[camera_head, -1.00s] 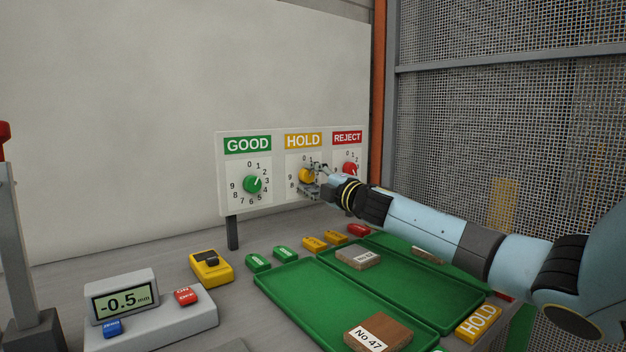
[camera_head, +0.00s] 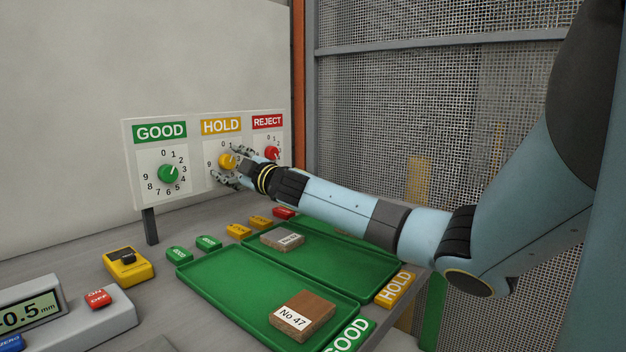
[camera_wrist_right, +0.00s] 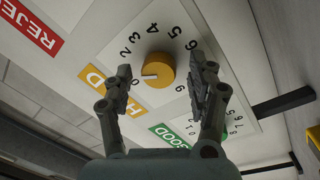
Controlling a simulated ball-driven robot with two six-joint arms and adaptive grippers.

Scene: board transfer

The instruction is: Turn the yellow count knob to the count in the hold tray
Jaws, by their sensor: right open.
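The yellow count knob (camera_head: 227,160) sits under the HOLD sign on the white panel. In the right wrist view the yellow knob (camera_wrist_right: 158,70) lies between my open right fingers (camera_wrist_right: 164,78), with a visible gap on each side. My left gripper is out of view.
The green GOOD knob (camera_head: 169,174) and red REJECT knob (camera_head: 272,153) flank the yellow one. The near tray (camera_head: 235,290) holds a board marked No 47 (camera_head: 303,316). A gauge display (camera_head: 35,310) and a yellow device (camera_head: 126,265) stand at left. My right arm crosses above the trays.

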